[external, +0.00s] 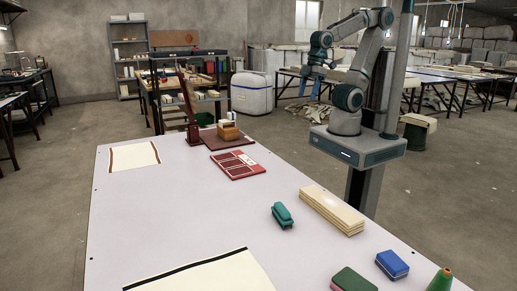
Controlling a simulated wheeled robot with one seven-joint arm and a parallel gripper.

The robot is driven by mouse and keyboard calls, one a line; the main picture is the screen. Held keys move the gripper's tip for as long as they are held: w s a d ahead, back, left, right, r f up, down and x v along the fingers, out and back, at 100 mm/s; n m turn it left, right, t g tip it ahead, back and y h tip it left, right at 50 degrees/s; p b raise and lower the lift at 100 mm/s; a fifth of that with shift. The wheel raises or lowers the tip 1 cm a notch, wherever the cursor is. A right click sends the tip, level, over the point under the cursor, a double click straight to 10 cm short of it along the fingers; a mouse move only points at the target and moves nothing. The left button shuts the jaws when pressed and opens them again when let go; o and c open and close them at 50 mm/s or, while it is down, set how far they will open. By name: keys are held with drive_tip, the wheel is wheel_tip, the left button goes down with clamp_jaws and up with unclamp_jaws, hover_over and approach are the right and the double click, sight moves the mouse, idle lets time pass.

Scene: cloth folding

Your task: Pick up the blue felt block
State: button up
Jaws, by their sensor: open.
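The blue block (392,264) lies on the pale table (200,215) near its right front edge in the external view. It has a lighter band around its lower part. My gripper (311,74) hangs in the air at the upper middle of the picture, beyond the table's far right side, well away from the blue block. It is open, and I see nothing held in it. The fingertips are small and hard to make out.
A teal object (282,215) and a stack of cream strips (332,210) lie further back. A red panel (237,164) and cloths lie beyond. The table's middle is clear.

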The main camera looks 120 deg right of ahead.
idle(0.4)
drive_tip(key=shift+o, duration=1.3)
